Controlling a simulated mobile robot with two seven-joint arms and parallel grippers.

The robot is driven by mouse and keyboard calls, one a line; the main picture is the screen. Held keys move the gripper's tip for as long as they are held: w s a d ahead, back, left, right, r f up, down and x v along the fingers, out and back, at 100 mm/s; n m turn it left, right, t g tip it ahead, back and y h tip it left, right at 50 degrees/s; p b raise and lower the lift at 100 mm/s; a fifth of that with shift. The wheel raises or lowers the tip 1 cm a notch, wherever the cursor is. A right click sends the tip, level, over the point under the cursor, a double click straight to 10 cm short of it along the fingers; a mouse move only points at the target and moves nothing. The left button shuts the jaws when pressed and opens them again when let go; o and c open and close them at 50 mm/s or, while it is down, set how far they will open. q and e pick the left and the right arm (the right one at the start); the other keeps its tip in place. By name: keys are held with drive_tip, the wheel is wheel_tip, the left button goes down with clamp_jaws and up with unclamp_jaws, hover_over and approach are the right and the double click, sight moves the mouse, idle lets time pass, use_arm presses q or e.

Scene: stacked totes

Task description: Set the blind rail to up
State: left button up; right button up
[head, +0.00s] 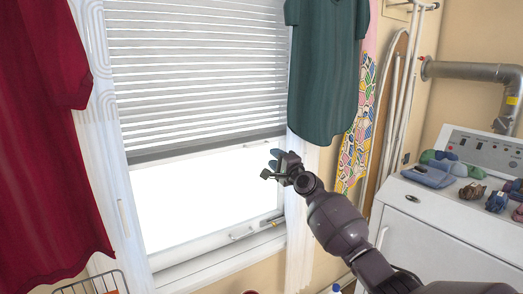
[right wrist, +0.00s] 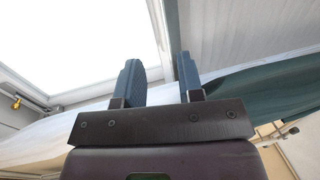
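The window blind (head: 200,70) has grey-white slats and hangs over the upper part of the window. Its grey bottom rail (head: 205,147) lies a little below mid-window, with bare bright glass under it. My right gripper (head: 270,165) is in front of the window's right side, just below the rail's right end. In the right wrist view its two blue-grey fingers (right wrist: 159,82) stand apart with nothing between them. What lies ahead of the fingers there is the window frame and the slatted blind (right wrist: 245,30). My left gripper is not in view.
A green shirt (head: 326,75) hangs at the window's right, close above my right arm. A red garment (head: 40,130) hangs at the left. A white machine (head: 430,220) with several small items on top stands at the right. The window handle (head: 241,235) sits low on the sash.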

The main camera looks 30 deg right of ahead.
use_arm(q)
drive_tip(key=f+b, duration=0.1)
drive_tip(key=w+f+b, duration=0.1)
drive_tip(key=b, duration=0.1)
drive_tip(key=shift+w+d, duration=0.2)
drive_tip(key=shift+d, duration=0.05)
use_arm(e)
drive_tip(key=w+r, duration=0.1)
drive_tip(key=w, duration=0.7)
drive_tip(key=shift+w+r, duration=0.15)
drive_tip(key=shift+r, duration=0.1)
drive_tip(key=shift+a, duration=0.1)
drive_tip(key=shift+c, duration=0.3)
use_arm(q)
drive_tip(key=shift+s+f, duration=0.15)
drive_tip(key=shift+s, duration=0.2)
use_arm(e)
clamp_jaws()
